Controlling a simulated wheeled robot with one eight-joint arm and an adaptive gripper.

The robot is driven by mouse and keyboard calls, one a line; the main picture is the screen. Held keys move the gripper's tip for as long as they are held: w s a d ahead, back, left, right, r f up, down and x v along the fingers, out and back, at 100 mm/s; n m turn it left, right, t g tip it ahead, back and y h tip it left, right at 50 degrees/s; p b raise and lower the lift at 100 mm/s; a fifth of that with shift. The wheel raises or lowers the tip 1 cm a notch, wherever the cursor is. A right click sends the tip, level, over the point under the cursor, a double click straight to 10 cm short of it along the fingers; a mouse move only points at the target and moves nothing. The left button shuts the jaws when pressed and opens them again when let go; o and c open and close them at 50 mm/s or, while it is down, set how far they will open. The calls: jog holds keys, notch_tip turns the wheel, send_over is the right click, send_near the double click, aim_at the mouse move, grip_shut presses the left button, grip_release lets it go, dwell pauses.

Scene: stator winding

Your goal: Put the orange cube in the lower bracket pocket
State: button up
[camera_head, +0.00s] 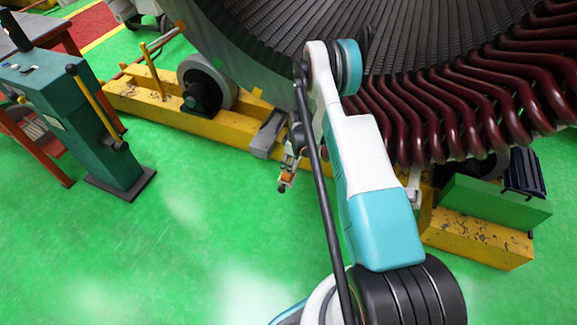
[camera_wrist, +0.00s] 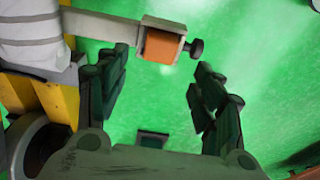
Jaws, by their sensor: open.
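The orange cube (camera_wrist: 163,46) sits in a grey metal bracket (camera_wrist: 140,42) near the top middle of the wrist view. The bracket frames the cube at its sides, and a dark knob (camera_wrist: 196,48) sticks out on the right. Only this one bracket pocket shows clearly; I cannot tell whether it is the lower one. My gripper (camera_wrist: 160,82) is open and empty, its dark fingers spread left and right just below the cube in the picture, apart from it. In the head view a small orange patch (camera_head: 286,178) shows left of my arm.
The large stator (camera_head: 405,45) with dark red coils (camera_head: 480,110) stands behind my arm. A yellow beam (camera_head: 150,105) with a roller (camera_head: 207,83) runs below it. A teal console (camera_head: 90,125) stands at left. The green floor in front is clear.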

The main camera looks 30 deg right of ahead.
jog(key=s+a+r+m+t, duration=0.1)
jog(key=a+r, duration=0.2)
jog(key=r, duration=1)
jog(key=s+a+r+m+h, duration=0.1)
jog(key=a+r, duration=0.2)
jog(key=r, duration=1)
jog(key=s+a+r+m+t, duration=0.15)
jog(key=a+r, duration=0.25)
jog(key=r, duration=0.9)
jog(key=s+a+r+m+t, duration=0.1)
jog(key=s+a+r, duration=0.2)
jog(key=s+r, duration=0.3)
jog(key=s+a+r+m, duration=0.1)
jog(key=s+a+r, duration=0.2)
jog(key=s+r, duration=0.25)
jog(key=s+a+r+m+t, duration=0.1)
jog(key=s+a, duration=0.3)
jog(key=s, duration=1.1)
jog(key=shift+a+r+m+t+p, duration=0.15)
jog(key=shift+m+t+p, duration=0.25)
jog(key=shift+m+t, duration=0.2)
